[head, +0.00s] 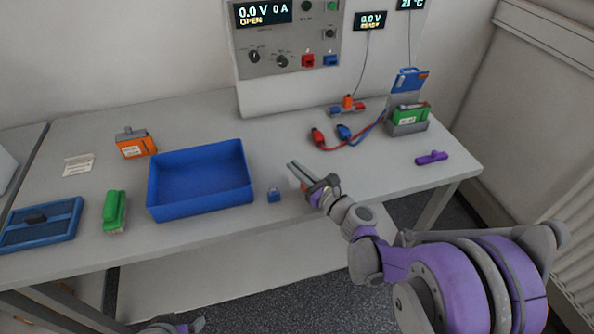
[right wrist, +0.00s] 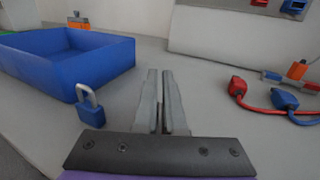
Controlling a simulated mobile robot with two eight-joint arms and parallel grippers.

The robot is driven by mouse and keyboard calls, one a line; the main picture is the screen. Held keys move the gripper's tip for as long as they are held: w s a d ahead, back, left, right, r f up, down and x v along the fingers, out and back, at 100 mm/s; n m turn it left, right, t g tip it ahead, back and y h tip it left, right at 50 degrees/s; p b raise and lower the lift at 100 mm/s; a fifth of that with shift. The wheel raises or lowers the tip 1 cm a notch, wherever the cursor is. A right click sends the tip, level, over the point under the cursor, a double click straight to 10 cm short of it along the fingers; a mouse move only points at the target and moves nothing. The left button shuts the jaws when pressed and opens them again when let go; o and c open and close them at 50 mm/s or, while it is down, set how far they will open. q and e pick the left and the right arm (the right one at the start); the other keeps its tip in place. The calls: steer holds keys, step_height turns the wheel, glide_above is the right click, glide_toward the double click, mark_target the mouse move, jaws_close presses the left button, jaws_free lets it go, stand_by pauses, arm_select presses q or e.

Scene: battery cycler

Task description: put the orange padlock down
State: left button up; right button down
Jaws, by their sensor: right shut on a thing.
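My right gripper (head: 293,165) reaches over the table to the right of the blue bin. Its fingers are nearly together in the right wrist view (right wrist: 162,75). A small orange-red bit (head: 304,186) with a pale part beside it shows at the fingers in the head view; it looks like the orange padlock held there, mostly hidden. The right wrist view does not show it. Whether it touches the table I cannot tell. My left gripper (head: 190,325) is only partly in view at the bottom edge; its jaws are unclear.
A blue padlock (head: 274,196) stands between the blue bin (head: 200,202) and my right gripper. Red (head: 318,138) and blue (head: 344,132) cable plugs lie behind. A purple object (head: 431,158) lies to the right. Bare table lies right of my gripper.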

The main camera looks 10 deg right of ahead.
steer(key=shift+f, duration=0.25)
steer(key=shift+f, duration=0.15)
steer(key=c, duration=1)
jaws_free()
